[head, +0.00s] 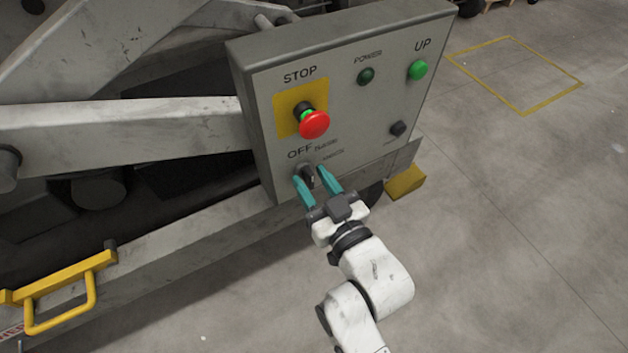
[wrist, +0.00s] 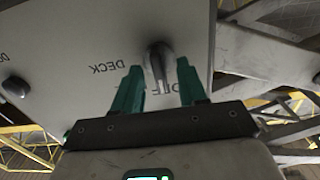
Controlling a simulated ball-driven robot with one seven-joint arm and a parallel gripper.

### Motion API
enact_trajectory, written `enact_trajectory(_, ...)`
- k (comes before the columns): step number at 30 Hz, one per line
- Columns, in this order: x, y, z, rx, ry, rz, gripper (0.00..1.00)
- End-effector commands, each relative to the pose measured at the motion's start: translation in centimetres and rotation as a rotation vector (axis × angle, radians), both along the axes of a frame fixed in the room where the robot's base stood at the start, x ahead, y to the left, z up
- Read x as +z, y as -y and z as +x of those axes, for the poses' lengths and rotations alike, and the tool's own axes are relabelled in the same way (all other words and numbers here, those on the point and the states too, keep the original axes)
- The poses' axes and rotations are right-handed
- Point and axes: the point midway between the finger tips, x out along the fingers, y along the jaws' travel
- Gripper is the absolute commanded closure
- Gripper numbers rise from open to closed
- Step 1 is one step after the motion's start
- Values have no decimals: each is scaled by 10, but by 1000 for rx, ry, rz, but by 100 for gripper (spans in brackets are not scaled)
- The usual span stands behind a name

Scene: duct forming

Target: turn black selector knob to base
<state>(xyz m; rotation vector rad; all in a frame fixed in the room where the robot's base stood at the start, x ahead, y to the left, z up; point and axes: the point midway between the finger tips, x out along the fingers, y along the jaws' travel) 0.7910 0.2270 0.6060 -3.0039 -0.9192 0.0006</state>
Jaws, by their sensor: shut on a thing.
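The black selector knob (head: 308,176) is low on the left of the grey control box's front, under the OFF lettering. Smaller lettering beside it is hard to read. My gripper (head: 311,175) reaches up to it from below, with one teal finger on each side, and is shut on the knob. In the wrist view the knob (wrist: 160,64) shows as a dark grey handle between the two green fingers of my gripper (wrist: 158,78). The fingers partly cover the panel lettering. I cannot tell which position the knob points to.
The control box (head: 345,105) also carries a red stop button (head: 314,124) above the knob, a green UP button (head: 418,70), a dark green power lamp (head: 366,76) and a black button (head: 398,128). A yellow handle (head: 62,290) is lower left.

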Motion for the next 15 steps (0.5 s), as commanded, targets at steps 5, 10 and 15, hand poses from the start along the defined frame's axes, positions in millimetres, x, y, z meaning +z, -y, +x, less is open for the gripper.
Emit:
enact_trajectory(5,1,0,0,0,-12,18,89)
enact_trajectory(10,3,2,1,-2,-50,74,89)
enact_trajectory(15,3,2,1,-2,-118,173,89)
